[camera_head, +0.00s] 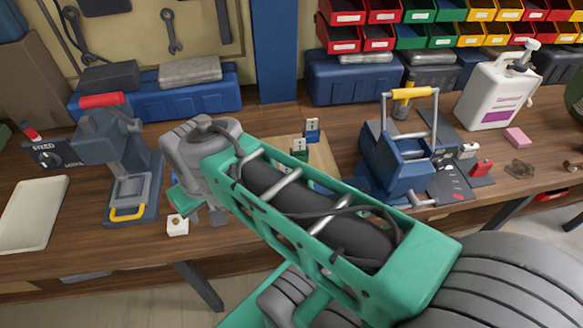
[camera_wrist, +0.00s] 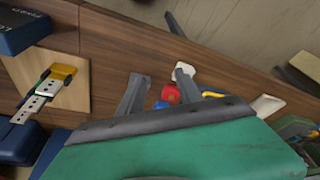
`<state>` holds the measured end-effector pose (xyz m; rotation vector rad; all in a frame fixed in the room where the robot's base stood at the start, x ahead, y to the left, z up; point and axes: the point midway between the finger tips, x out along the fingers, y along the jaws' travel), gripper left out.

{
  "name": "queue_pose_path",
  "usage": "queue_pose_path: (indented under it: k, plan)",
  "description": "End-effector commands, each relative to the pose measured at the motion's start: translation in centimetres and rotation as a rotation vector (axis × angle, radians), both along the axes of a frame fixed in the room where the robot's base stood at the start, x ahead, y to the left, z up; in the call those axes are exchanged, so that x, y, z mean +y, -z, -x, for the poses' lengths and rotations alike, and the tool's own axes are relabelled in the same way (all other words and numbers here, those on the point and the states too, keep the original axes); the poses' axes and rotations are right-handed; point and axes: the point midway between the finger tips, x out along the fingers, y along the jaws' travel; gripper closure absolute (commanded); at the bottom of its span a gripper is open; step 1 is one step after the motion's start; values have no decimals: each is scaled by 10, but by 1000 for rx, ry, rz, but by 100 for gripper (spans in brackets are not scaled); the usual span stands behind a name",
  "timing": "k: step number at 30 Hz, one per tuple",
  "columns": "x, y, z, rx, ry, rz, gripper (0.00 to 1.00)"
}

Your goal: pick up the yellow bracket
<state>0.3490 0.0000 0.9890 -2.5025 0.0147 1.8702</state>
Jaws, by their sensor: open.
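In the wrist view a yellow bracket (camera_wrist: 65,70) sits at one end of a pale wooden board (camera_wrist: 77,98), next to perforated metal strips and a green part. In the head view my arm covers part of the board (camera_head: 322,158), and I cannot make out the yellow bracket there. A blue bracket (camera_head: 312,126) and a green bracket (camera_head: 299,146) show on the board. My gripper (camera_wrist: 160,80) is open, its fingers spread over the bench's front edge, apart from the yellow bracket. It is left of the board in the head view, partly hidden by my arm.
A grey press-like fixture (camera_head: 100,140) with a red handle stands left, beside a pale tray (camera_head: 33,212). A blue machine (camera_head: 400,150) stands right of the board. Blue boxes (camera_head: 160,103) line the back.

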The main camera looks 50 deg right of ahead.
Motion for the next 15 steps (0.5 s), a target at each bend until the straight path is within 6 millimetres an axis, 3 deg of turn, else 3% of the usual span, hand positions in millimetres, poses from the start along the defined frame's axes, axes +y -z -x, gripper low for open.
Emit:
queue_pose_path:
  k: [4, 8, 12, 15]
  plan:
    - [-35, -5, -16, 68, 327, -104, 58]
    - [-105, -1, -30, 170, 895, -292, 58]
    - [-188, 16, -18, 277, 1515, -514, 58]
    - [-229, 28, -1, 338, 1833, -639, 58]
